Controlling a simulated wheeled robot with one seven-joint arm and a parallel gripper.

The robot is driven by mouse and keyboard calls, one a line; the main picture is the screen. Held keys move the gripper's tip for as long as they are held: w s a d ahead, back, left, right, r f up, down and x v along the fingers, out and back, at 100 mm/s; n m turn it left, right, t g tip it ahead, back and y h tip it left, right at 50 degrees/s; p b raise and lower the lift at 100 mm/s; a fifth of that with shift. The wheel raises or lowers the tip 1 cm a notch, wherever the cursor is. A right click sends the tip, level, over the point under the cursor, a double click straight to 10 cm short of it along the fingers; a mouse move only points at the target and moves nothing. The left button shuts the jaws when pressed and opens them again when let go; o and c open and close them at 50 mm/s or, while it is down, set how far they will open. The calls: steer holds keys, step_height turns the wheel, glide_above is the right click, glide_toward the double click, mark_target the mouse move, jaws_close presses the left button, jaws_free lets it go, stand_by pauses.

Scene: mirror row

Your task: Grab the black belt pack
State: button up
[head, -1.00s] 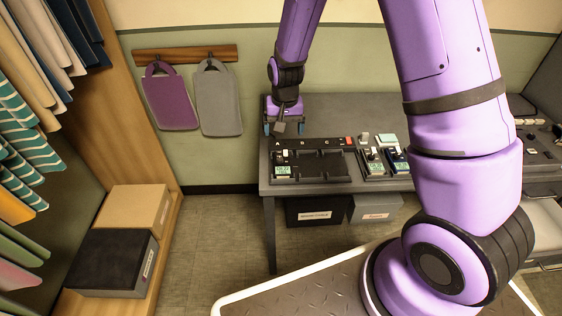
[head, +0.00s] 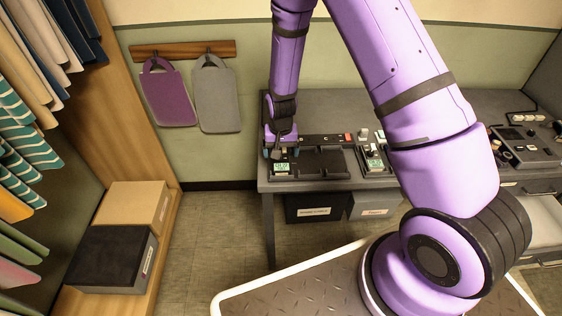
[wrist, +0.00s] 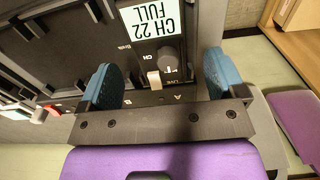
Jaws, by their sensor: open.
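A black belt pack (wrist: 185,25) with a white label reading "CH 22 FULL", a dark knob and a pale switch lies in bay A of the black charger tray. In the head view the pack (head: 281,169) shows as a small light label at the tray's left end, mostly hidden by my gripper. My gripper (head: 280,153) is over the pack's near-wall end. In the wrist view my gripper (wrist: 160,68) is open, its blue fingers apart on either side of the knob and switch. I cannot tell whether they touch the pack.
The charger tray (head: 322,163) has empty bays right of the pack. More packs (head: 374,160) stand farther right, partly hidden by my arm. The tray lies on a grey table (head: 330,104). Purple and grey bags (head: 216,95) hang on the wall. Boxes (head: 135,205) stand at left.

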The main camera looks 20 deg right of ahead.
mark_target(281, 157)
steer(key=shift+f, duration=1.55)
steer(key=c, duration=1.1)
steer(key=shift+r, duration=0.1)
